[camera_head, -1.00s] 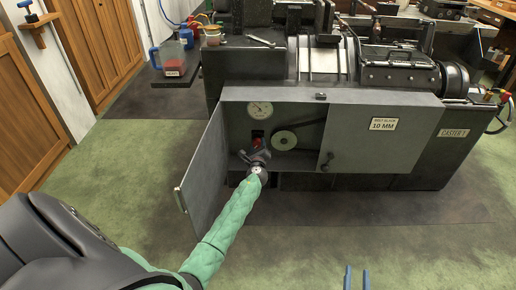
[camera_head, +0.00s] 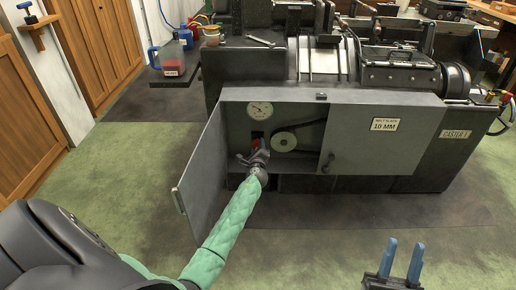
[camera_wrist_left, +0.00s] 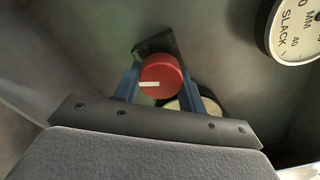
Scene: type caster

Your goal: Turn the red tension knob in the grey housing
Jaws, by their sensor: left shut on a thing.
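The red tension knob (camera_wrist_left: 160,72) has a white mark pointing left in the left wrist view. It sits at a dark plate inside the open grey housing (camera_head: 235,132), and in the head view it shows small and red (camera_head: 256,143). My left gripper (camera_wrist_left: 160,88) has its blue fingers on either side of the knob and is shut on it. In the head view my left gripper (camera_head: 256,152) partly hides the knob. My right gripper (camera_head: 403,258) is empty at the lower right, its two blue fingers apart, well away from the housing.
The housing door (camera_head: 202,175) stands open to the left of my left arm. A round dial marked SLACK (camera_head: 260,110) is above the knob, its needle hard to read. A pulley with a belt (camera_head: 284,142) is right of it. The floor in front is clear.

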